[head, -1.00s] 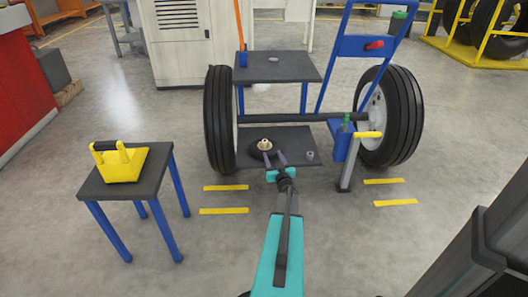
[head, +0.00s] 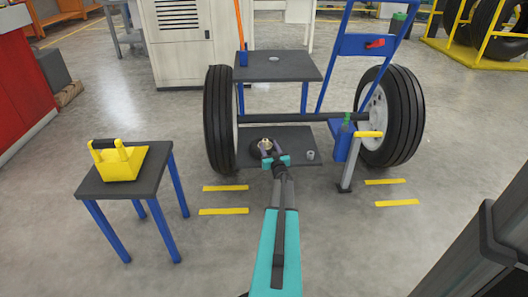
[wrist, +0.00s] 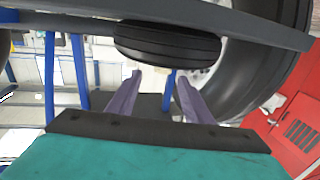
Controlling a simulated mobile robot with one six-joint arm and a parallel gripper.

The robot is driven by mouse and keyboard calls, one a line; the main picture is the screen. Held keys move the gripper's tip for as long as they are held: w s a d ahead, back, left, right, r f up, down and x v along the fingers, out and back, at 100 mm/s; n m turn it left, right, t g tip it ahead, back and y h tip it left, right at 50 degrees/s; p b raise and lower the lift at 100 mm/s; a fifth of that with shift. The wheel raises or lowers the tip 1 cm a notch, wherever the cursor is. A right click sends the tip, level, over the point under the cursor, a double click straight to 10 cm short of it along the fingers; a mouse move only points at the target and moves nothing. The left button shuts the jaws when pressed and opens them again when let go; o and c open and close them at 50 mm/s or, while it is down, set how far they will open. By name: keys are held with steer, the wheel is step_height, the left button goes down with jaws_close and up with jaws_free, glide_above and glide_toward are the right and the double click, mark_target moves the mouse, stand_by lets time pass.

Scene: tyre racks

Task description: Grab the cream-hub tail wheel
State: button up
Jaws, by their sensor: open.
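The cream-hub tail wheel (head: 264,144) lies flat, hub up, on the lower dark shelf (head: 295,133) of the blue-legged stand, between two big tyres. My gripper (head: 267,151) is open and reaches in at the shelf's front, close to the wheel's near side. In the wrist view, which looks upside down, the wheel's black ribbed tyre (wrist: 168,45) sits just above and beyond the two purple fingertips (wrist: 160,77). The wheel does not lie between the fingers there. Its hub is hidden in that view, and the gripper partly covers it in the head view.
A small grey nut-like part (head: 310,155) lies on the shelf to the gripper's right. The upper shelf (head: 277,66) overhangs behind. Big tyres (head: 219,121) and (head: 392,117) flank the stand.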

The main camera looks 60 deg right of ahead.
mark_target(266, 143)
steer(key=shift+w+d, duration=0.2)
steer(key=shift+w, duration=0.05)
steer(key=shift+f+b+x, duration=0.2)
steer(key=shift+b+x, duration=0.3)
steer(key=shift+x, duration=0.45)
steer(key=shift+f+b+x, duration=0.2)
steer(key=shift+b+x, duration=0.3)
steer(key=shift+x, duration=0.45)
steer(key=shift+w+d+r, duration=0.15)
steer(key=shift+w+d, duration=0.15)
steer(key=shift+w, duration=0.2)
jaws_close()
